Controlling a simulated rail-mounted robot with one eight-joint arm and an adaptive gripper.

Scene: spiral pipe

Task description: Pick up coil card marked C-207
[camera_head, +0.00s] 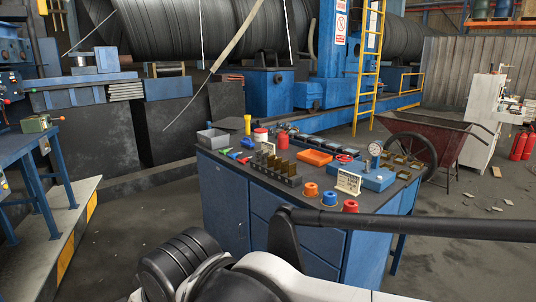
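A small pale card with dark print (348,183) stands upright near the front right of the workbench (300,232), just in front of the blue gauge box. Its print is too small to read, so I cannot tell whether it is marked C-207. Another small pale card (268,147) seems to stand farther back on the left, partly hidden by the rack of brass-coloured pieces. My arm crosses the foreground and runs out at the right edge. My gripper is not in view.
Orange (311,189), blue (329,198) and red (350,206) pieces crowd the bench's front edge. The blue gauge box (372,176) and brass-piece rack (277,169) stand behind. A wheelbarrow (440,135) is beyond the right end. Floor at left is open.

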